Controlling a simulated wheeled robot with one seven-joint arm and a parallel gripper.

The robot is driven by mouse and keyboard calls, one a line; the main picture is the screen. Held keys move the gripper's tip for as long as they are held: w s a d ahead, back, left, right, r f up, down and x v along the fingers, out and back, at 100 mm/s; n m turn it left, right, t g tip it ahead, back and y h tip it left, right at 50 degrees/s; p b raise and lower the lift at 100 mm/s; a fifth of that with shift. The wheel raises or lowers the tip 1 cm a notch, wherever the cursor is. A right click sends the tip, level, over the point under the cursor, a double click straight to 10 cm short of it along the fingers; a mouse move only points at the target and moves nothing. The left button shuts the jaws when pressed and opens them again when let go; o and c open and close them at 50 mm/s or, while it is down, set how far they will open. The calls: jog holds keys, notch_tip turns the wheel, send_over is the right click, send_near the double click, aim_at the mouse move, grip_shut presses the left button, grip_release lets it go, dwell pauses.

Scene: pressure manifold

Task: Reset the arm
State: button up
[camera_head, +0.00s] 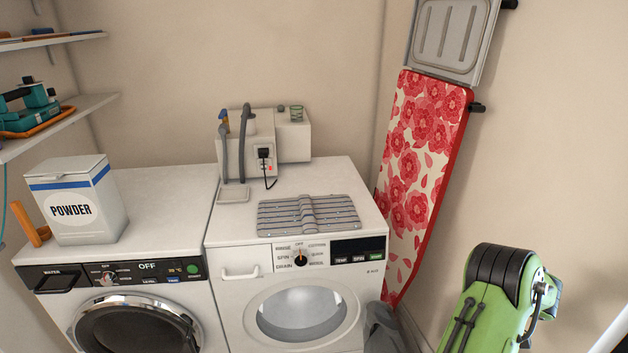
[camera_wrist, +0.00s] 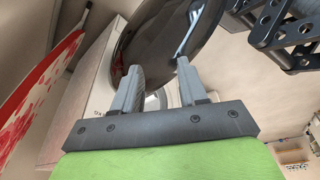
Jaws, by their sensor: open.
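My gripper (camera_wrist: 158,78) shows in the wrist view with its two grey fingers apart and nothing between them. A large dark rounded shape lies behind the fingertips; I cannot tell whether the fingers touch it. In the head view my green arm (camera_head: 490,305) is at the lower right, to the right of the washing machines, and the gripper itself is out of that picture. A pale box-like unit (camera_head: 262,130) with grey hoses and a black plug stands at the back of the right machine's top.
Two white front-loading machines, left (camera_head: 160,195) and right (camera_head: 330,178), stand side by side. A ribbed grey mat (camera_head: 308,214) lies on the right one, a powder box (camera_head: 85,180) on the left. A red floral ironing board (camera_head: 420,150) leans at the right wall. Shelves (camera_head: 85,110) are at left.

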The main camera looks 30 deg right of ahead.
jog(key=w+a+r+m+p, duration=0.1)
jog(key=w+a+r, duration=0.3)
jog(key=r, duration=0.2)
jog(key=w+a+r+m, duration=0.1)
jog(key=w+a+r, duration=0.25)
jog(key=r, duration=0.35)
jog(key=w+a+r+m+t+h+p, duration=0.1)
jog(key=w+a+r+m+p, duration=0.15)
jog(key=a+r, duration=1.2)
jog(key=s+a+r+m+t+p, duration=0.1)
jog(key=s+a+r, duration=0.2)
jog(key=s+a, duration=0.3)
jog(key=s+a+r+m+t+p, duration=0.1)
jog(key=s+a+r+m+p, duration=0.1)
jog(key=s+a, duration=0.4)
jog(key=a+r, duration=0.1)
jog(key=a, duration=0.4)
jog(key=shift+s+h, duration=0.4)
